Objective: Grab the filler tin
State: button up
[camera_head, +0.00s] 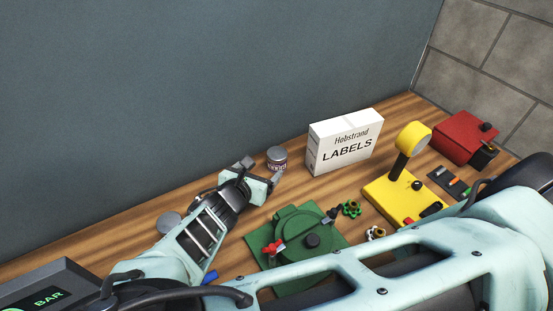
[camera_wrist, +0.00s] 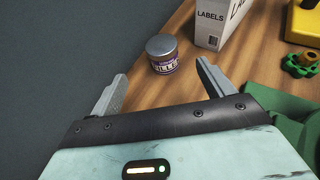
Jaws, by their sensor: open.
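The filler tin (camera_head: 277,159) is a small round can with a grey metal lid and a purple and white label. It stands upright on the wooden bench near the blue-grey wall. In the wrist view the tin (camera_wrist: 162,55) is ahead of my gripper, between the lines of its two fingers but beyond their tips. My gripper (camera_head: 262,172) is open and empty, close to the tin on its left side in the head view. The gripper's fingers also show spread apart in the wrist view (camera_wrist: 161,70). I see no contact with the tin.
A white LABELS box (camera_head: 345,141) stands just right of the tin. A green device (camera_head: 300,235) with a red valve handle lies in front. A yellow stand (camera_head: 400,195) and a red box (camera_head: 463,137) are farther right. The wall (camera_head: 200,90) runs close behind.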

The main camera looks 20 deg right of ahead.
aim_at(276, 154)
jog(key=b+x, duration=0.3)
jog(key=x, duration=0.6)
jog(key=shift+d+f+b, duration=0.1)
jog(key=shift+f+b, duration=0.05)
jog(key=shift+b, duration=0.25)
jog(key=b+x, duration=0.2)
jog(key=x, duration=0.2)
jog(key=shift+d+f+b, duration=0.1)
jog(key=shift+d+b, duration=0.1)
jog(key=shift+b, duration=0.15)
jog(key=shift+w+d, duration=0.2)
jog(key=shift+w, duration=0.15)
jog(key=c, duration=1.2)
jog(key=shift+o, duration=0.2)
